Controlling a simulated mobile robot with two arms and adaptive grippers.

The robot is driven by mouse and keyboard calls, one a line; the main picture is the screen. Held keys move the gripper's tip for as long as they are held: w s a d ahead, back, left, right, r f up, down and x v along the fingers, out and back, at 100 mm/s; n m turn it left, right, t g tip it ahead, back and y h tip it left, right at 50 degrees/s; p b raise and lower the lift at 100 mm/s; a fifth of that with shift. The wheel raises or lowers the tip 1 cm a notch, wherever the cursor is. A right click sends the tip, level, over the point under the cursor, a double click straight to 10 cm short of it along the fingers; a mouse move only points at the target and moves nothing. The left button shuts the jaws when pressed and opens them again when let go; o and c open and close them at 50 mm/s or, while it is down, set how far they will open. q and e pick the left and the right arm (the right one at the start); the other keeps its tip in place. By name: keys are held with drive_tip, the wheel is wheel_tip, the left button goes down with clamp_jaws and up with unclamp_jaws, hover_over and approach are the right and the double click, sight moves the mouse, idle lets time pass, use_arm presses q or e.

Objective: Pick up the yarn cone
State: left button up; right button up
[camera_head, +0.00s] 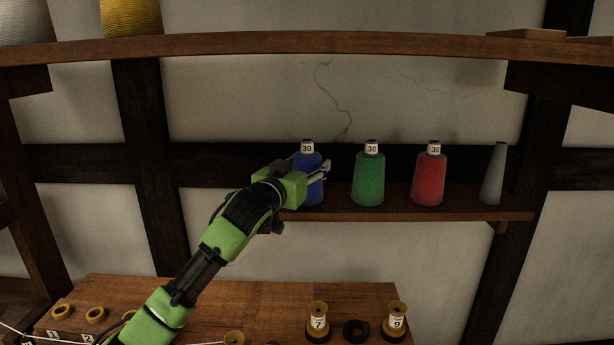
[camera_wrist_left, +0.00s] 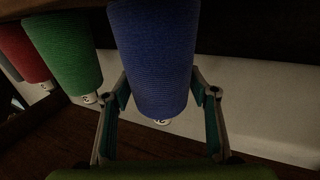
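The blue yarn cone (camera_head: 313,190) stands on the small wall shelf, partly hidden behind my left gripper (camera_head: 318,168). In the left wrist view the blue cone (camera_wrist_left: 155,55) lies between the two spread fingers of the left gripper (camera_wrist_left: 160,115), with a gap visible on each side. A green cone (camera_head: 369,182) and a red cone (camera_head: 428,180) stand to its right on the same shelf; each has a "30" label on top. They also show at the left in the left wrist view, the green (camera_wrist_left: 65,50) nearer than the red (camera_wrist_left: 22,55). My right gripper is in neither view.
A bare grey cone (camera_head: 494,178) stands at the right end of the small shelf (camera_head: 400,215). A longer shelf (camera_head: 300,43) runs above. Below is a wooden bench (camera_head: 260,300) with spools numbered 7 (camera_head: 318,322) and 9 (camera_head: 395,322) and several small rings.

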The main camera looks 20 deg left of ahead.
use_arm(q)
drive_tip(key=c, duration=0.6)
drive_tip(key=shift+r, duration=0.1)
